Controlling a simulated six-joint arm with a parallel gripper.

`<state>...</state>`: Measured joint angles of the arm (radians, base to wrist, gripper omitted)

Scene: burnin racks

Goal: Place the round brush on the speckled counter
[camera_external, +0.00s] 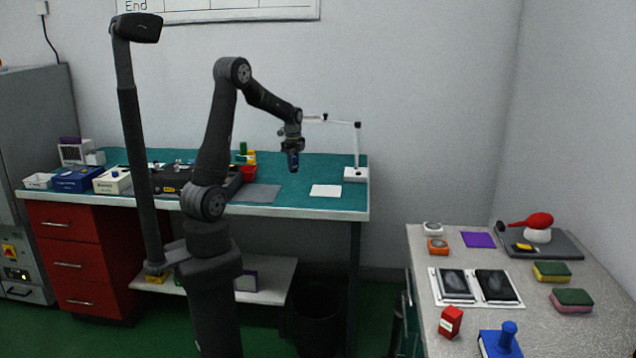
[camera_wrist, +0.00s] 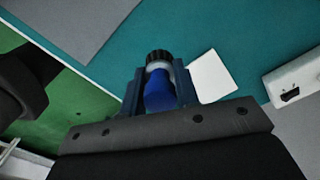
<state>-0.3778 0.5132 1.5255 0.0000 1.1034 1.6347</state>
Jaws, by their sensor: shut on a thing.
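My gripper (camera_external: 292,160) is raised above the teal workbench (camera_external: 300,203), near its front edge. In the wrist view my gripper (camera_wrist: 157,84) is shut on a round brush (camera_wrist: 159,90) with a blue body and a dark ridged end, held between the two fingers. In the external view the brush is small and mostly merges with the fingers. The speckled counter (camera_external: 590,335) stands at the right, apart from the workbench and well away from my gripper.
On the counter are an open black-and-white folder (camera_external: 475,287), two sponges (camera_external: 551,271), a red box (camera_external: 450,321), a blue stamp-like object (camera_external: 502,342), a purple square (camera_external: 478,240) and a grey tray (camera_external: 560,247). A white lamp arm (camera_external: 357,150) stands at the workbench's right end.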

